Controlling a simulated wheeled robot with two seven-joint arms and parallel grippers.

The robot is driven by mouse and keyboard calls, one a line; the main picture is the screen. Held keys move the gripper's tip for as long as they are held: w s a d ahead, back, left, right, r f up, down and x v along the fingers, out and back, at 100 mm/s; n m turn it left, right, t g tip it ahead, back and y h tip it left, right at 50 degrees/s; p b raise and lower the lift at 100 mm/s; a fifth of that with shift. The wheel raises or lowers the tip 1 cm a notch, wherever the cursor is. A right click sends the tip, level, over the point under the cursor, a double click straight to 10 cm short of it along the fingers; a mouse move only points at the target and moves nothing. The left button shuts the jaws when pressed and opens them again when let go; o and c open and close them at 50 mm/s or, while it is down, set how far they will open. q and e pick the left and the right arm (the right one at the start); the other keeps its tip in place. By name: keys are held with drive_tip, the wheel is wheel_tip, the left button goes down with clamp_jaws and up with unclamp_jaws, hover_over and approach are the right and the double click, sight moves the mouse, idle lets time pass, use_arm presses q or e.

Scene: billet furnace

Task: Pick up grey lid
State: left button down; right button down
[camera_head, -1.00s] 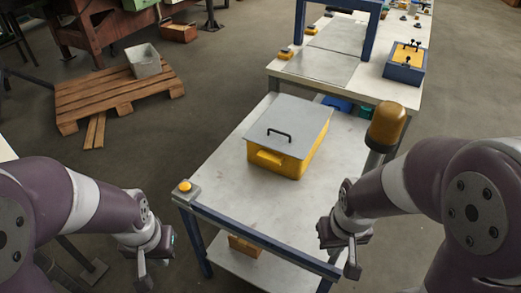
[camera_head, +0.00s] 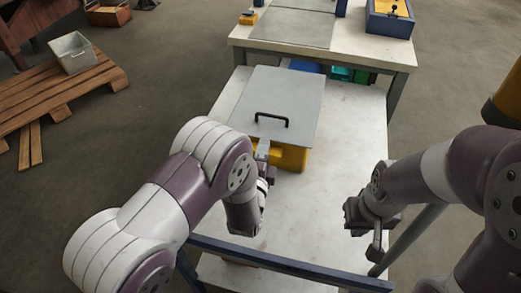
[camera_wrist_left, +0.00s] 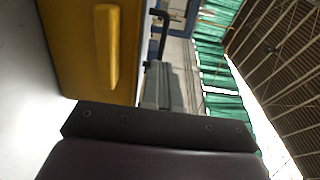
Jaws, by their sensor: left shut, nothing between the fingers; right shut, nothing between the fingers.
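The grey lid (camera_head: 290,92) lies flat on the yellow box (camera_head: 293,158) on the white table. Its black bar handle (camera_head: 272,120) stands up near the front side. My left gripper (camera_head: 263,147) is shut and empty at the box's front side, just in front of the handle in the head view. In the left wrist view, the shut fingers (camera_wrist_left: 156,85) point toward the black handle (camera_wrist_left: 163,22), beside the yellow box (camera_wrist_left: 75,45). Whether they touch the lid cannot be told. My right gripper (camera_head: 376,245) is shut and empty near the table's front right.
The white table (camera_head: 345,130) is clear right of the box. A blue bar (camera_head: 290,262) runs along its front edge. Green and blue bins (camera_head: 340,73) sit behind. A second table (camera_head: 370,52) stands beyond. A wooden pallet (camera_head: 60,90) with a grey bin (camera_head: 73,52) lies left.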

sight(252, 125)
use_arm(q)
drive_tip(key=w, duration=0.6)
drive_tip(key=shift+w+a, duration=1)
drive_tip(key=shift+w, duration=0.25)
drive_tip(key=shift+w+a, duration=0.2)
drive_tip(key=shift+w, duration=0.05)
use_arm(e)
drive_tip(key=shift+a+r, duration=0.25)
drive_tip(key=shift+a, duration=0.1)
use_arm(q)
drive_tip(key=shift+w+a+f+b, duration=0.1)
drive_tip(key=shift+w+a+b, duration=0.25)
drive_tip(key=shift+w+a, duration=0.45)
drive_tip(key=shift+w, duration=0.25)
use_arm(e)
drive_tip(key=shift+f, duration=0.5)
